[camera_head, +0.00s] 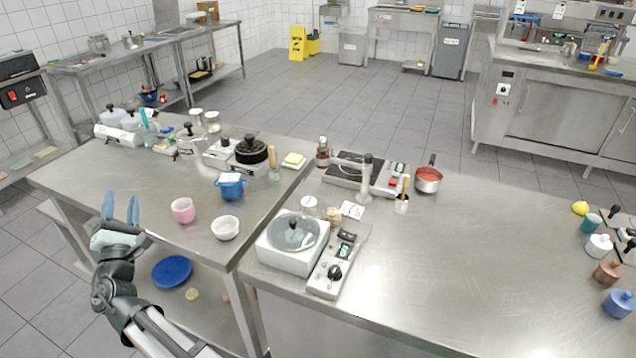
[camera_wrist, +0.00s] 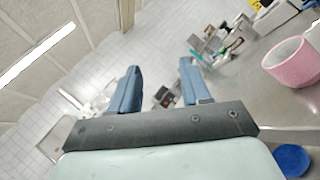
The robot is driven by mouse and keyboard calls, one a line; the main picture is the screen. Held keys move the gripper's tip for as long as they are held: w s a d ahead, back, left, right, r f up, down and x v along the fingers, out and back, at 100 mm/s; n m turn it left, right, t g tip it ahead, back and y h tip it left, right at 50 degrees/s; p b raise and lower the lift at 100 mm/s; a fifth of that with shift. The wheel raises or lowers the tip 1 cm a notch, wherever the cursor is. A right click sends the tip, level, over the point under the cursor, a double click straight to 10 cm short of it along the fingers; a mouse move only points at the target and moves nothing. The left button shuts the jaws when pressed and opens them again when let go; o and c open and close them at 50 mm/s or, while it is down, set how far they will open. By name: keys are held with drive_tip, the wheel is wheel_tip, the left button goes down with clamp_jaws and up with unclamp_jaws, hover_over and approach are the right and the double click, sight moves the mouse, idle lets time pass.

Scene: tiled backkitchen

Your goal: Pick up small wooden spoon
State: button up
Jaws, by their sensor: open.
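Two light-brown, wooden-looking upright pieces show in the head view, and I cannot tell which is the small wooden spoon. One upright piece (camera_head: 405,184) stands in a small pale cup (camera_head: 402,204) on the right counter. The other upright piece (camera_head: 273,156) stands near the right edge of the left table, beside the black pot. My gripper (camera_head: 121,208) is at the left table's front-left edge, far from both. Its blue fingers are apart and empty; they also show in the wrist view (camera_wrist: 158,75). No spoon is clear in the wrist view.
A pink cup (camera_head: 183,210), a white bowl (camera_head: 225,228) and a blue pot (camera_head: 230,186) stand on the left table. A white appliance with a glass lid (camera_head: 293,233) stands on the right counter. A red saucepan (camera_head: 428,180) is behind. The counter's middle is clear.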

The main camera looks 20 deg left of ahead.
drive_tip(key=w+d+r+m+t+h, duration=0.1)
drive_tip(key=w+d+r+t+h, duration=0.15)
drive_tip(key=w+r, duration=0.35)
drive_tip(key=w+d+r+m+h, duration=0.2)
drive_tip(key=w+d+m+h, duration=0.75)
drive_tip(key=w+d, duration=0.6)
drive_tip(key=m+g+y, duration=0.1)
drive_tip(key=m+g, duration=1.5)
drive_tip(key=g, duration=0.1)
approach(408, 175)
drive_tip(key=shift+x, duration=5.2)
drive_tip(key=shift+s, duration=0.1)
